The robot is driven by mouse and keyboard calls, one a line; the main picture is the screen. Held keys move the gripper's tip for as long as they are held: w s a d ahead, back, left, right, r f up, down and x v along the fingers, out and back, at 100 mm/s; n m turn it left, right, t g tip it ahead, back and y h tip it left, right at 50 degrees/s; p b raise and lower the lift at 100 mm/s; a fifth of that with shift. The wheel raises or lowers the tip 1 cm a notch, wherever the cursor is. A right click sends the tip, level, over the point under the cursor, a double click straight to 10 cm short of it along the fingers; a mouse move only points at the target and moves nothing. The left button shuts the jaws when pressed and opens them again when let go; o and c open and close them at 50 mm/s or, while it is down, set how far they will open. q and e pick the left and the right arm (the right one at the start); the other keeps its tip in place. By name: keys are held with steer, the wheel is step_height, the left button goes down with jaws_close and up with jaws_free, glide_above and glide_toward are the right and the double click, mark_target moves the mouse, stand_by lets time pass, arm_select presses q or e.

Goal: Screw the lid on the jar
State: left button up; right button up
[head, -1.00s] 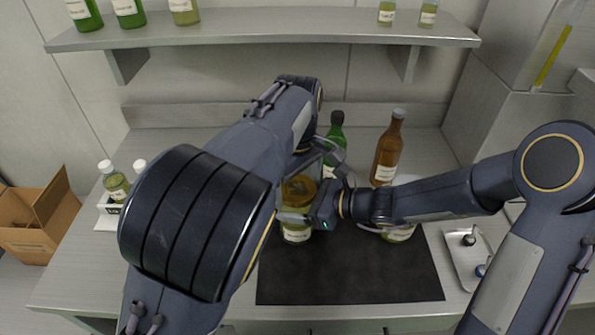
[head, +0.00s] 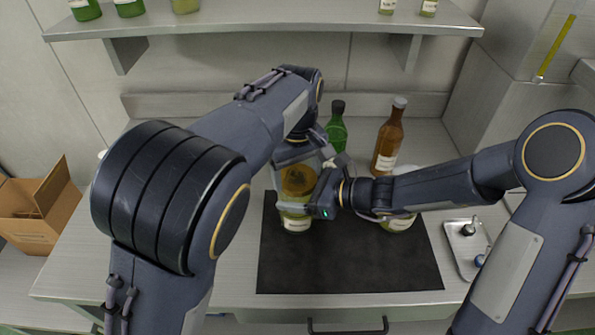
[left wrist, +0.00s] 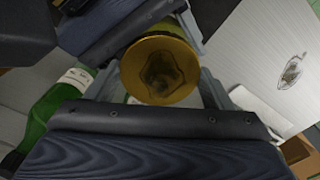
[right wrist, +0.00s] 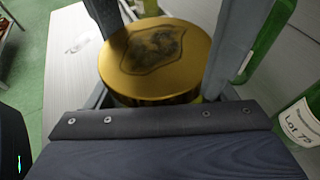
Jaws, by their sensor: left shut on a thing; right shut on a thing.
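The jar (head: 296,224) holds yellow-green contents, has a white label, and stands upright over the dark mat (head: 350,262). The gold lid (head: 298,180) with a dark emblem is right at the jar's mouth; I cannot tell how tightly it sits. The lid also shows in the left wrist view (left wrist: 160,68) and the right wrist view (right wrist: 155,62). My left gripper (head: 300,168) reaches in from behind, its fingers shut on the lid's sides. My right gripper (head: 300,206) comes from the right, shut on the jar below the lid. Most of the jar is hidden.
A second jar (head: 397,224) stands partly behind my right forearm. A green bottle (head: 337,130) and a brown bottle (head: 387,142) stand behind. A metal tray (head: 460,262) lies at the right, a cardboard box (head: 42,215) at the far left. The mat's front is clear.

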arm_select(q)
steer(key=o, duration=1.1)
steer(key=shift+d, duration=0.1)
steer(key=shift+r, duration=0.15)
step_height(320, 180, up, 3)
steer(key=shift+d+r, duration=0.1)
steer(key=shift+r, duration=0.55)
steer(key=shift+o, duration=0.3)
step_height(320, 180, up, 12)
